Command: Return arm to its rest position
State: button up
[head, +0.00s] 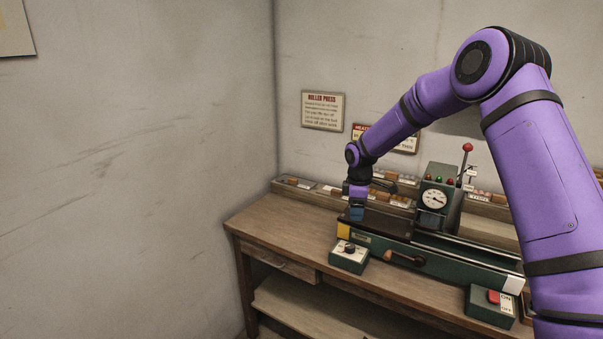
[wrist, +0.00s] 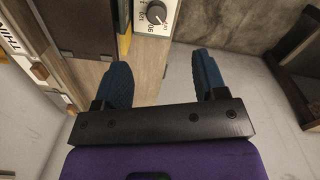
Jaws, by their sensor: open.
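My purple arm reaches in from the right in the head view, and my gripper (head: 357,212) points down over the left end of the green machine (head: 455,262) on the bench. In the wrist view my gripper (wrist: 162,75) shows two blue fingers spread wide apart, with nothing between them but bench and floor. Whether the fingertips touch the machine cannot be told from the head view. A knob box (head: 349,258) stands on the bench just in front of the gripper, and its dial (wrist: 155,14) shows at the top of the wrist view.
The wooden bench (head: 290,222) has clear top at its left end. A gauge box (head: 436,197) and a red-knobbed lever (head: 467,148) rise behind the machine. A red switch box (head: 491,303) sits at front right. Low trays (head: 310,184) line the wall.

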jog(key=s+d+r+m+t+h, duration=0.1)
jog(key=s+d+r+m, duration=0.15)
jog(key=s+r, duration=0.85)
jog(key=s+d+r+m+t, duration=0.1)
jog(key=s+r+m, duration=0.3)
jog(key=s+r, duration=0.8)
jog(key=s+d+r+m+t, duration=0.1)
jog(key=s+m, duration=0.1)
jog(key=s, duration=0.6)
jog(key=s+d+r+m+t, duration=0.1)
jog(key=s+r+m, duration=0.1)
jog(key=s, duration=0.6)
jog(key=s+r+m+y, duration=0.1)
jog(key=s+m, duration=0.3)
jog(key=s, duration=0.4)
jog(key=shift+d+r+t, duration=0.25)
jog(key=shift+d+t, duration=0.15)
